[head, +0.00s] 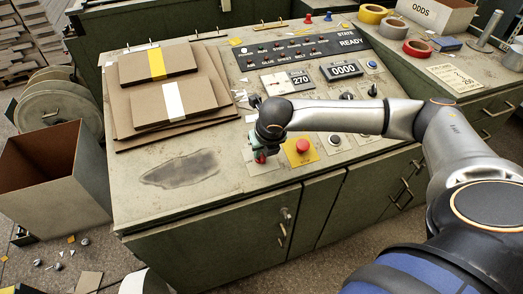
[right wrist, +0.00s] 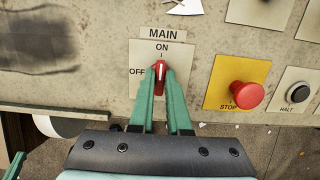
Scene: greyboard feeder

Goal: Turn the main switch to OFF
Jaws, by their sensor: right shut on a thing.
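The main switch is a red knob (right wrist: 161,71) on a pale plate (right wrist: 136,55) marked MAIN, with ON above the knob and OFF to its left. The knob stands roughly upright, its white mark towards ON. My right gripper (right wrist: 161,76) is shut on the knob, with a green finger on each side of it. In the head view my right gripper (head: 261,150) is at the front edge of the console, and a bit of the red knob (head: 260,159) shows under it.
A red STOP button (head: 302,145) on a yellow plate and a black HALT button (head: 335,139) are just right of the switch. Stacked greyboard (head: 215,105) lies to the left. My right arm spans the console's right side.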

